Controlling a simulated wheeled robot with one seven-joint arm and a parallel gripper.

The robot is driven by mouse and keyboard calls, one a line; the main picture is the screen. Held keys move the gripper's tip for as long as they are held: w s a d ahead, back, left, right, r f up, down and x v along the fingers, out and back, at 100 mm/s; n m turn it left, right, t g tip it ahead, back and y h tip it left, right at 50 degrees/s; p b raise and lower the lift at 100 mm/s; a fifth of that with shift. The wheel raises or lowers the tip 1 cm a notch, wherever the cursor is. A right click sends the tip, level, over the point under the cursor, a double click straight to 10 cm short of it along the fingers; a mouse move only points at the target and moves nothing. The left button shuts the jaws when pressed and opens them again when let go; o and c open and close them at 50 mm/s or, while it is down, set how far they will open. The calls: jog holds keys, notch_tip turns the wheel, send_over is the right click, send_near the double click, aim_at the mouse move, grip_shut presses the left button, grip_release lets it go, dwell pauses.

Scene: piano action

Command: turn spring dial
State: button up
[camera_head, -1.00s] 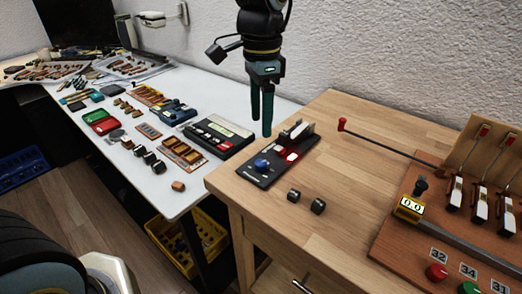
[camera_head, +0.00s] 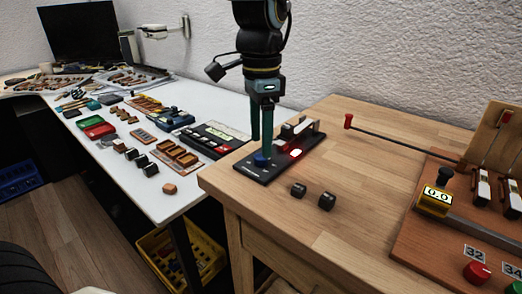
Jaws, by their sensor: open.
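A round blue dial knob (camera_head: 261,159) sits on the left end of a flat black panel (camera_head: 258,172) on the wooden table. I take it to be the spring dial. My gripper (camera_head: 261,145) points straight down with its two dark green fingers apart. Its fingertips are at or just above the blue knob. I cannot tell whether they touch it. The same panel has a lit white button (camera_head: 296,153), a red strip, and an upright grey and wooden piece (camera_head: 296,131) at its back.
A white table (camera_head: 185,205) full of small parts stands left.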

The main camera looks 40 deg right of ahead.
aim_at(261, 159)
jog(key=shift+f, duration=1.75)
grip_shut()
